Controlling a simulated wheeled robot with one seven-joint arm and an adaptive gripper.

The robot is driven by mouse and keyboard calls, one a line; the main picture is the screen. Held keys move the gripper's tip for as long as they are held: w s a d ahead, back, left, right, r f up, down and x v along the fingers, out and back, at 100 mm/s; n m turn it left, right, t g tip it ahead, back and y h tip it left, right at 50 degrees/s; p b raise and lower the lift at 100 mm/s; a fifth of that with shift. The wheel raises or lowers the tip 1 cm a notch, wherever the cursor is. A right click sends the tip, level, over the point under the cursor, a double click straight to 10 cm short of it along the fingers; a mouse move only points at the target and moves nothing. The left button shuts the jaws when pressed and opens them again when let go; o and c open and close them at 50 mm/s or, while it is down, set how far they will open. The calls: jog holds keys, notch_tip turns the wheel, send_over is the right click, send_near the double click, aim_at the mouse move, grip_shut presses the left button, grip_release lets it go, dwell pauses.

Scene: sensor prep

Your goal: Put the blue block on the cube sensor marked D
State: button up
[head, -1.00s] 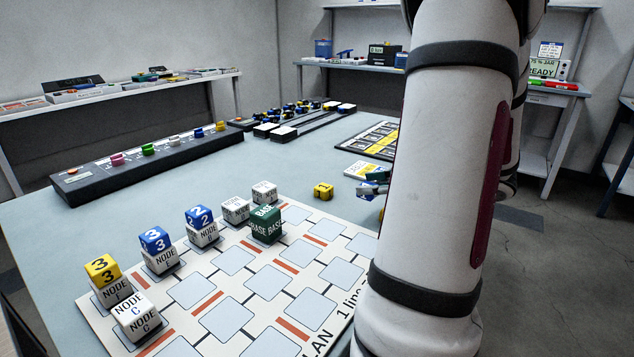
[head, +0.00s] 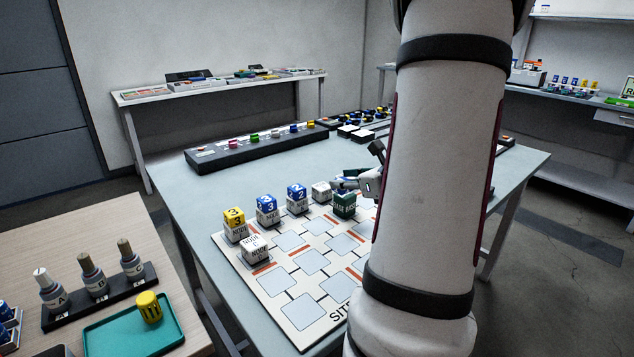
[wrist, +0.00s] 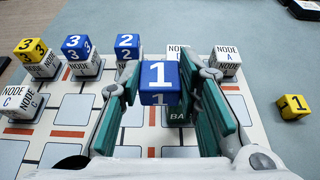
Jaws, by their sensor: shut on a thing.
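In the wrist view, the blue block marked 1 (wrist: 159,82) is held between the green-padded fingers of my gripper (wrist: 160,96), above the green BASE cube (wrist: 181,138). In the head view my gripper (head: 348,183) is beside the green BASE cube (head: 344,205), and my arm hides part of the board. A white cube sensor with a bare top (wrist: 175,52) stands just behind the held block, and its letter is hidden. It also shows in the head view (head: 321,193). I cannot read a D on any sensor.
Node A (wrist: 226,60) stands bare at the right and node C (wrist: 20,102) at the left. Other sensors carry a yellow 3 (wrist: 31,50), a blue 3 (wrist: 76,47) and a blue 2 (wrist: 127,46). A yellow 1 block (wrist: 293,106) lies off the board (wrist: 72,112).

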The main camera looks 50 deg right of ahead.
jog(key=b, duration=0.1)
send_over(325, 187)
jog(key=shift+a+f, duration=0.1)
jog(key=shift+f, duration=0.55)
jog(key=shift+f+b, duration=0.55)
jog(key=shift+f, duration=1.1)
jog(key=shift+f, duration=0.2)
jog(key=o, duration=1)
jog(key=shift+r, duration=0.15)
